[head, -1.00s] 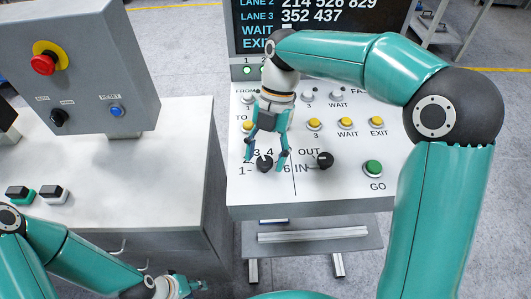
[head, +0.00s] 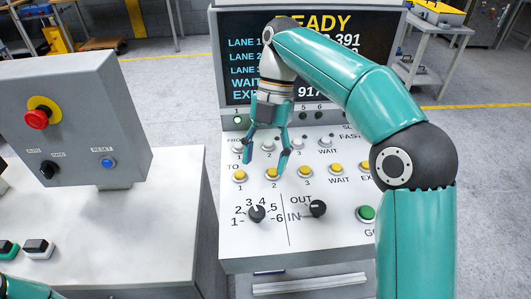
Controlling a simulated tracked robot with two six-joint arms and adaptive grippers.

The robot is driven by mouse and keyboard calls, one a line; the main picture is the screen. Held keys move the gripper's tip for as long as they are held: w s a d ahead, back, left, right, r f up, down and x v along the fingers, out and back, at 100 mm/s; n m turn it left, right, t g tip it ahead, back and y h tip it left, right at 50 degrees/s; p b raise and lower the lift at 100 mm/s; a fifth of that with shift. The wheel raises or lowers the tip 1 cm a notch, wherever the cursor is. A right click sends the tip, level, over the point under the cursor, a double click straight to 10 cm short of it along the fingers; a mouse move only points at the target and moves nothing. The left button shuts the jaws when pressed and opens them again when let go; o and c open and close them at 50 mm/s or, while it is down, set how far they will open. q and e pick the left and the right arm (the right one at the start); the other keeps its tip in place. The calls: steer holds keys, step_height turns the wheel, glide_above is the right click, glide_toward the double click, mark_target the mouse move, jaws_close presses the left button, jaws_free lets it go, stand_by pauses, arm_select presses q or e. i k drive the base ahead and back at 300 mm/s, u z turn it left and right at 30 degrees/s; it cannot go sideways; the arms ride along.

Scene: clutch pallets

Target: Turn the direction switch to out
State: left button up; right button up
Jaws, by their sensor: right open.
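The direction switch (head: 317,208) is a small black knob on the white sloping panel (head: 240,252), with OUT printed above it and IN to its left. I cannot tell for sure which word its pointer faces. My right gripper (head: 267,165) hangs fingers down over the panel. It is open and empty, with its tips near the row of yellow buttons, behind and left of the switch and apart from it. My left gripper is out of view.
A numbered black dial (head: 257,213) sits left of the switch, and a green GO button (head: 366,213) sits right of it. Yellow buttons (head: 335,169) line the panel behind. A screen (head: 240,60) stands at the back. A grey box with a red button (head: 37,119) stands left.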

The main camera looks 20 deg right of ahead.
mark_target(317, 207)
steer(key=k, duration=1)
